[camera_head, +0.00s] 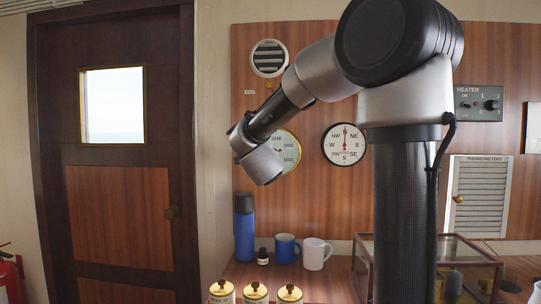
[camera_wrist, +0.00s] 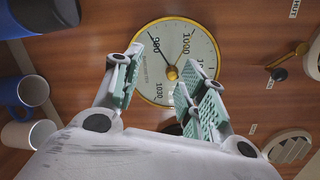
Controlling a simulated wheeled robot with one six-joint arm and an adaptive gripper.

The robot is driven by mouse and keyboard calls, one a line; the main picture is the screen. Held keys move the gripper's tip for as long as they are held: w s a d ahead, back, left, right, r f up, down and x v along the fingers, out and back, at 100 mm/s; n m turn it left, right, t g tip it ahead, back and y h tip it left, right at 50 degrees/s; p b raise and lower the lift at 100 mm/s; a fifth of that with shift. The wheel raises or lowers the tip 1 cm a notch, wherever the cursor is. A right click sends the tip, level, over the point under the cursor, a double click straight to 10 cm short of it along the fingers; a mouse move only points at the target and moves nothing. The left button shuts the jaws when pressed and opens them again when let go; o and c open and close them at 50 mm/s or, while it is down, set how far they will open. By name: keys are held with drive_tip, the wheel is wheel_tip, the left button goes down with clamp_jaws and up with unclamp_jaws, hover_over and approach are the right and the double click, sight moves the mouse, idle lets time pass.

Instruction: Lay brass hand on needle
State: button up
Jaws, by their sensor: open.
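The barometer (camera_wrist: 199,47) is a round white dial with a brass rim on the wood panel. In the head view the barometer (camera_head: 291,152) is partly covered by my wrist. In the wrist view a dark needle (camera_wrist: 160,48) runs from the centre towards the upper left, near the 980 mark. My gripper (camera_wrist: 158,76) is open and empty in front of the dial, one finger on either side of the knob. I cannot tell whether it touches anything.
A round compass-lettered dial (camera_head: 345,144) hangs to the right, and a round vent (camera_head: 269,58) above. Below stand a blue flask (camera_head: 244,228), a blue mug (camera_head: 287,248) and a white mug (camera_head: 316,254). A glass case (camera_head: 478,254) stands at the right.

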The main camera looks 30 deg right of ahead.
drive_tip(key=w+d+r+m+h, duration=0.1)
drive_tip(key=w+d+m, duration=0.2)
drive_tip(key=w+d, duration=0.2)
drive_tip(key=shift+d+h, duration=0.4)
drive_tip(key=shift+d, duration=0.35)
drive_tip(key=shift+r, duration=0.1)
clamp_jaws()
